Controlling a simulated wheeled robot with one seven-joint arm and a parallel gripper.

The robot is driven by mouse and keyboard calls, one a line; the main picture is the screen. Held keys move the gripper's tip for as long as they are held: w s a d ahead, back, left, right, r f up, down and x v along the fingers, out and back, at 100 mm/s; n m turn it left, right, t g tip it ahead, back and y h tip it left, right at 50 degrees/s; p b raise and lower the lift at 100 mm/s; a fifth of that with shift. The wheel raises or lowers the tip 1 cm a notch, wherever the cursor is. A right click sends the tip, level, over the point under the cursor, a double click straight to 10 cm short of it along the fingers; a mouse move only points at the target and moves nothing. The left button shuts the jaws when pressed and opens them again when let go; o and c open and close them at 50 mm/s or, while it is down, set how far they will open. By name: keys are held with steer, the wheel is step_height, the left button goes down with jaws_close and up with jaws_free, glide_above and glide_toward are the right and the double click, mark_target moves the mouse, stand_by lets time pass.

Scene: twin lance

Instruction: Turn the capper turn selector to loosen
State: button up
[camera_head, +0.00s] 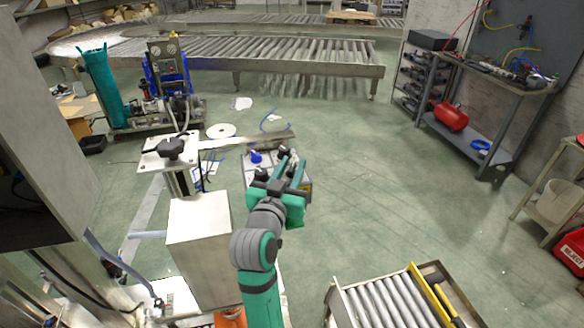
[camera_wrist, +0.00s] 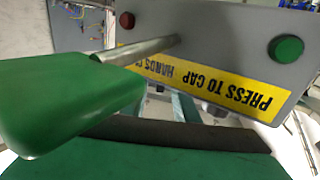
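The grey control box (camera_head: 250,181) stands on the left of the centre in the head view, with a blue knob (camera_head: 256,156) and dark fittings on top. I cannot tell which fitting is the turn selector. My gripper (camera_head: 289,168) is over the right part of the box, its two fingers apart, and hides much of it. In the wrist view a grey panel (camera_wrist: 228,30) carries a yellow upside-down "PRESS TO CAP" label, a red button (camera_wrist: 127,20) and a green button (camera_wrist: 285,49). A metal rod (camera_wrist: 145,48) crosses the panel towards a large green block (camera_wrist: 60,100). Contact is unclear.
A pale box-shaped cabinet (camera_head: 198,250) and a plate with a black knob (camera_head: 172,149) stand left of my arm. A roller conveyor (camera_head: 385,305) is at the lower right. The floor (camera_head: 370,190) to the right is clear.

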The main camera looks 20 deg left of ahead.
steer(key=s, duration=1)
steer(key=shift+s+d, duration=0.25)
steer(key=shift+d, duration=0.1)
steer(key=shift+s+a, duration=0.1)
steer(key=shift+s, duration=0.05)
